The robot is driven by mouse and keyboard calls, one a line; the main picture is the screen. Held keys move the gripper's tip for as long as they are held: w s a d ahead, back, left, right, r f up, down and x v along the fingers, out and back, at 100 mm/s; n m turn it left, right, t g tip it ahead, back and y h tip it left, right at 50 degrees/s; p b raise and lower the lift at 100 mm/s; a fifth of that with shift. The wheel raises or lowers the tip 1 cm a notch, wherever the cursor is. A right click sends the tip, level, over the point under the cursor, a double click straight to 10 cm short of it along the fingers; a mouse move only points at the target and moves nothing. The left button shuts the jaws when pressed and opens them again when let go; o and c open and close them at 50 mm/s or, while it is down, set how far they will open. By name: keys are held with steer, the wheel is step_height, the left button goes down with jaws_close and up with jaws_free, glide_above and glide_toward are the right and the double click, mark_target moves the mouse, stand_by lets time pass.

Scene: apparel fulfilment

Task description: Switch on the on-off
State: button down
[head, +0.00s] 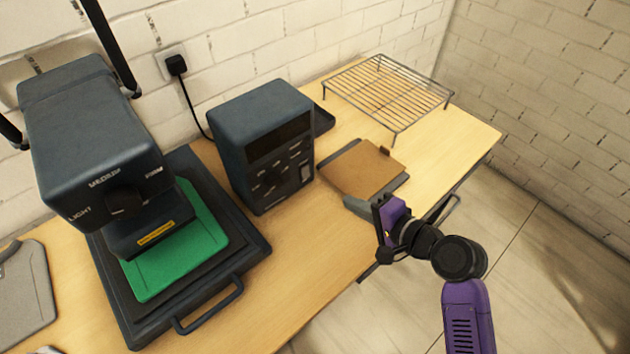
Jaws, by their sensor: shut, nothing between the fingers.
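A dark blue-grey control box (232,140) stands on the table near the wall. Its front has a dark display panel (281,135) and several small buttons below it. My purple arm reaches in from the lower right.
A heat press (95,130) with a green pad (185,262) and a front handle (210,308) stands left. A wire rack (388,92) stands at the back right. A plug (176,65) is in the wall.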

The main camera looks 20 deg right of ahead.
mark_target(307, 173)
steer(key=shift+s+r, duration=0.1)
steer(key=x, duration=0.4)
steer(key=p+x, duration=0.1)
steer(key=x, duration=0.4)
steer(key=r+p+x, duration=0.1)
steer(key=x, duration=0.4)
steer(key=shift+w, duration=0.2)
steer(key=shift+w+a, duration=0.1)
steer(key=shift+w, duration=0.05)
steer(key=shift+r, duration=0.15)
steer(key=shift+r+p, duration=0.75)
steer(key=shift+f, duration=0.1)
